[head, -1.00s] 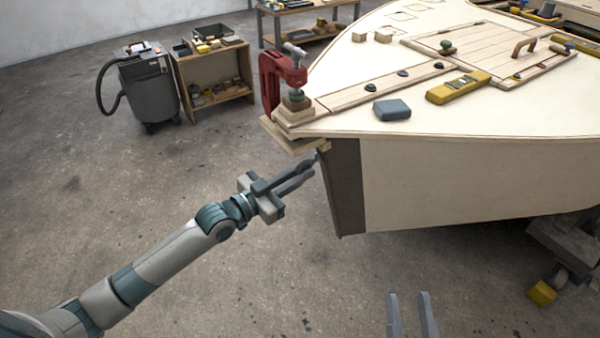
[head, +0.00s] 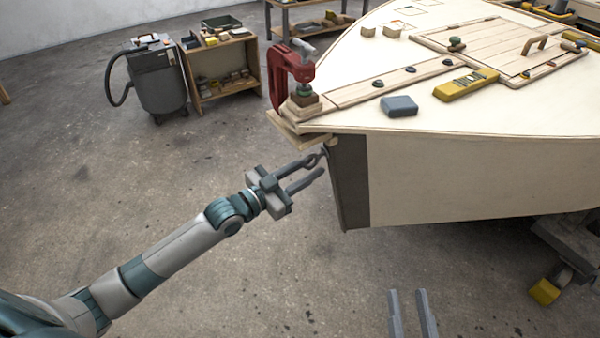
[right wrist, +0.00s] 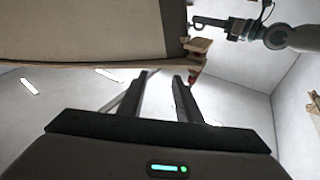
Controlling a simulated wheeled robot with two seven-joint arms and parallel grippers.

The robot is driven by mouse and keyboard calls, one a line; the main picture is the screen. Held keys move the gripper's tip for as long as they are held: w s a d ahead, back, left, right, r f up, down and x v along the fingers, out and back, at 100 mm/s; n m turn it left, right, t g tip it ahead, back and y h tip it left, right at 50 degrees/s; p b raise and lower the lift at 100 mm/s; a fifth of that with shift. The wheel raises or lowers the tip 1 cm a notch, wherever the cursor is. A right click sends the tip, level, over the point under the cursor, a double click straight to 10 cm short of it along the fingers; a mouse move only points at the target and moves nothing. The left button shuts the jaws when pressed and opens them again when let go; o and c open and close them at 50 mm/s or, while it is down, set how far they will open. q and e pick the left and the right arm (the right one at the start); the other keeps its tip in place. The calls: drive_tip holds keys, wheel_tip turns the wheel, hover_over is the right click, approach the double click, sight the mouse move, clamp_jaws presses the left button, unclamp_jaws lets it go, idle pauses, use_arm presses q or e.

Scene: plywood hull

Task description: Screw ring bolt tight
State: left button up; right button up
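The ring bolt (head: 323,153) is a small grey metal piece at the dark stem (head: 350,182) of the hull, just under the wooden blocks. It is tiny and partly merges with my upper left fingertip. My left gripper (head: 317,167) is open, its two fingers spread and pointing at the stem. The upper finger is at or beside the ring; I cannot tell whether it touches. The left gripper also shows in the right wrist view (right wrist: 200,23). My right gripper (head: 406,292) is open and empty, low in front of the hull; its fingers show in the right wrist view (right wrist: 163,95).
A red clamp (head: 291,75) grips wooden blocks at the bow. A yellow level (head: 466,85) and a grey-blue block (head: 399,106) lie on the deck. A vacuum (head: 157,82) and a shelf (head: 222,70) stand behind. The floor around my left arm is clear.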

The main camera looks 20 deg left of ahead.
use_arm(q)
drive_tip(key=shift+a, duration=0.1)
